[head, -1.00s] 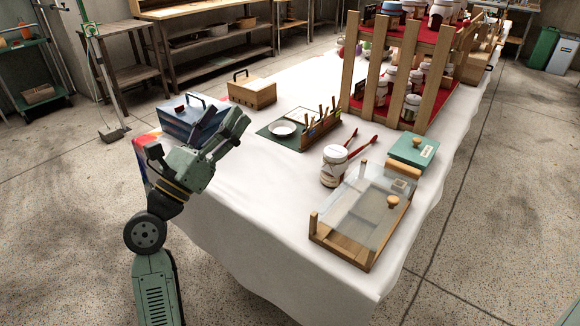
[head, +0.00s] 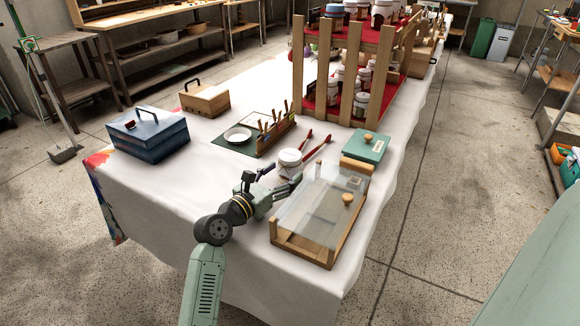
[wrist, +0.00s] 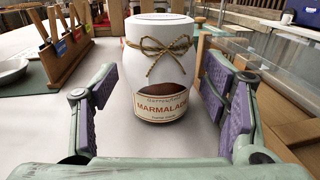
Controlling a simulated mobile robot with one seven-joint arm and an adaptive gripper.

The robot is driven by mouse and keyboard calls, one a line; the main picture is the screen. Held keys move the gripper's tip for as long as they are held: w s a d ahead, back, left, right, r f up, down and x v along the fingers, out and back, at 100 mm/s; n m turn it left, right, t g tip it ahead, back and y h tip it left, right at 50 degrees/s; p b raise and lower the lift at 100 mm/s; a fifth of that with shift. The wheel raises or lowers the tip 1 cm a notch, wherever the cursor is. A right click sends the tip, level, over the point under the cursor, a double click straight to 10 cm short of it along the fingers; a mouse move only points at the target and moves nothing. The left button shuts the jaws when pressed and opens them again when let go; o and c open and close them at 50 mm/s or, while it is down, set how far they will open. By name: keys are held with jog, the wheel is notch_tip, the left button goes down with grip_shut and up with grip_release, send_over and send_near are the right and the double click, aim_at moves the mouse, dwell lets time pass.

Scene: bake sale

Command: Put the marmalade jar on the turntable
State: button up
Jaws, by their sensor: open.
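The marmalade jar (head: 289,163) is white with a white lid, a twine bow and a label reading MARMALADE. It stands upright on the white-clothed table, left of the glass-covered wooden case. In the wrist view the jar (wrist: 160,70) is straight ahead, framed by the two purple-padded fingers of my gripper (wrist: 161,108). My gripper (head: 277,184) is open, low beside the jar's near side, and holds nothing. I cannot make out a turntable in these views.
The glass-covered wooden case (head: 318,213) stands close on the right, with a teal box (head: 370,146) behind it. Red tongs (head: 316,147) lie behind the jar. A slatted jar rack (head: 344,75) stands farther back. The cloth (head: 185,188) at front left is clear.

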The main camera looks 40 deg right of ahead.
jog(key=x, duration=0.3)
jog(key=shift+w+d+p, duration=0.1)
jog(key=shift+d+p, duration=0.15)
jog(key=shift+p, duration=0.15)
jog(key=c, duration=1.3)
jog(key=shift+r, duration=0.2)
jog(key=shift+c, duration=1)
